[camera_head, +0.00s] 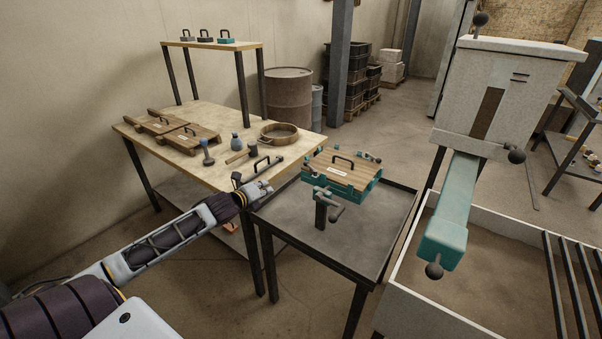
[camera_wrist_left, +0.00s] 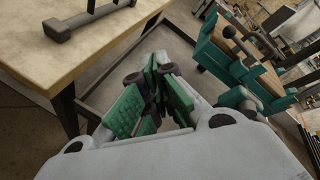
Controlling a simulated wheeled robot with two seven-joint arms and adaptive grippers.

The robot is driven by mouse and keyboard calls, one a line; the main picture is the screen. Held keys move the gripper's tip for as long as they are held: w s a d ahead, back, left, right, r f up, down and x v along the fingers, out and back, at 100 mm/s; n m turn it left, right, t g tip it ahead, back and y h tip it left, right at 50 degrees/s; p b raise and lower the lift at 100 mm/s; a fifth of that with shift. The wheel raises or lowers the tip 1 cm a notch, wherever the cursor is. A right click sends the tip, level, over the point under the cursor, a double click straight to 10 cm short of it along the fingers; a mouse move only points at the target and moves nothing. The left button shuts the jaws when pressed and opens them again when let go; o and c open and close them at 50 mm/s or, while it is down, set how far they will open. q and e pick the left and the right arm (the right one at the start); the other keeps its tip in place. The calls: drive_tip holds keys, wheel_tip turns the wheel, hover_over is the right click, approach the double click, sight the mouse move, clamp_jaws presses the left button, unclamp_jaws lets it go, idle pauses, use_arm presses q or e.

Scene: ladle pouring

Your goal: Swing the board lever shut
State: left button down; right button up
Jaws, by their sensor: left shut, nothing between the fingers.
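A wooden board (camera_head: 345,165) with a black handle and a pale label lies on a teal frame (camera_head: 352,192) on the dark metal table. Small teal and grey lever parts (camera_head: 372,157) sit at its back edge; I cannot tell their exact position. A dark post with a crank-like lever (camera_head: 328,206) stands at the front of the frame. In the left wrist view the teal frame (camera_wrist_left: 224,67) is at the right, with a dark knobbed lever (camera_wrist_left: 240,45) beside it. My left gripper (camera_head: 266,186) is left of the frame, apart from it. Its green-padded fingers (camera_wrist_left: 155,92) are shut and empty.
The wooden workbench (camera_head: 225,120) at the left holds boards, tools and a round pan (camera_head: 280,132). The dark table (camera_head: 290,215) has bare room in front of the frame. A grey box with a teal spout (camera_head: 452,210) stands at the right above a white-sided sand bin (camera_head: 450,315).

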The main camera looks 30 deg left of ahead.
use_arm(q)
drive_tip(key=s+d+r+n+t+h+b, duration=0.1)
drive_tip(key=d+r+n+h+b, duration=0.2)
drive_tip(key=r+h+b, duration=0.3)
drive_tip(key=shift+s+d+r+n+b, duration=0.15)
drive_tip(key=shift+d+r+n+b, duration=0.35)
drive_tip(key=shift+b, duration=1.65)
use_arm(e)
drive_tip(key=w+a+r, duration=0.1)
drive_tip(key=w+r, duration=0.2)
drive_tip(key=r, duration=0.3)
drive_tip(key=w+a+r, duration=0.1)
drive_tip(key=w+r, duration=0.2)
drive_tip(key=r, duration=0.3)
drive_tip(key=shift+a+y, duration=0.3)
drive_tip(key=shift+a, duration=0.05)
use_arm(q)
drive_tip(key=shift+a+r, duration=0.15)
